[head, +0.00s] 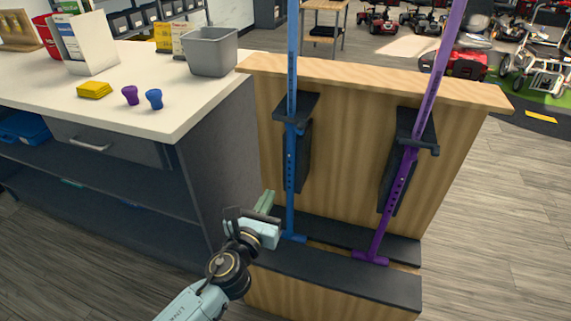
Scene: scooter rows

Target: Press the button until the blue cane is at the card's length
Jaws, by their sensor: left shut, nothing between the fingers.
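The blue cane (291,165) stands upright in a wooden rack, passing through a black bracket, its foot on a dark ledge. Small holes run along its shaft, and its top is cut off by the picture edge. I cannot make out the button. My left gripper (264,210) is shut and empty, just left of the blue cane's lower shaft; I cannot tell whether it touches. A white card (88,44) stands on the counter at the upper left; its writing is too small to read. My right gripper is out of view.
A purple cane (402,180) leans in the wooden rack (345,105) to the right. The white counter (150,80) holds a grey bin (211,51), yellow pad (94,90), purple tip (130,95) and blue tip (154,99).

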